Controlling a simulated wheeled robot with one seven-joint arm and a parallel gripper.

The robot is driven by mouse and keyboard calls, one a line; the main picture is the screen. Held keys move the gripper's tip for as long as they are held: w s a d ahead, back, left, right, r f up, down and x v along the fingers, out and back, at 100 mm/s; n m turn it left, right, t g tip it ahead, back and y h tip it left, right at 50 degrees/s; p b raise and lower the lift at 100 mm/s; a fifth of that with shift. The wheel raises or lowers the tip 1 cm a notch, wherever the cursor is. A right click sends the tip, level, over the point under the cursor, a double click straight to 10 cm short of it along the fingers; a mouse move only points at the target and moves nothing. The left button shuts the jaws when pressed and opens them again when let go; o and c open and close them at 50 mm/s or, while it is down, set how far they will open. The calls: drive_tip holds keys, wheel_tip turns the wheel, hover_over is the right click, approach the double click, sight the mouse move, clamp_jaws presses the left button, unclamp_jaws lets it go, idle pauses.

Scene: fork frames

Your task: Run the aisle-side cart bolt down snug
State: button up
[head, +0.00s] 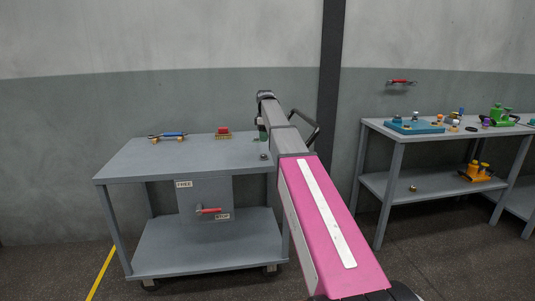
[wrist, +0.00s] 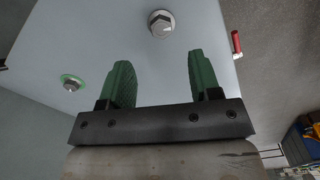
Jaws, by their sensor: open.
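The grey cart (head: 180,158) stands against the wall. A hex bolt with a round flange (head: 263,156) is on its top near the front right; in the wrist view this larger bolt (wrist: 161,23) lies beyond and between my fingertips, on the side of the red handle. A second bolt with a green ring (wrist: 70,83) is at the left of the wrist view. My gripper (wrist: 158,72) is open with green fingers, nothing between them, apart from both bolts. In the head view my arm hides part of the cart's right end. I cannot tell how tight either bolt is.
On the cart top lie a blue-handled tool on yellow supports (head: 172,135) and a red and yellow block (head: 222,133). A red handle (head: 208,210) sticks out of the front panel. A bench (head: 400,135) with several parts stands at right.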

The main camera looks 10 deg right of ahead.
sight(265, 155)
wheel_tip(265, 155, down, 9)
drive_tip(key=shift+f, duration=0.15)
idle(0.4)
drive_tip(key=c, duration=0.9)
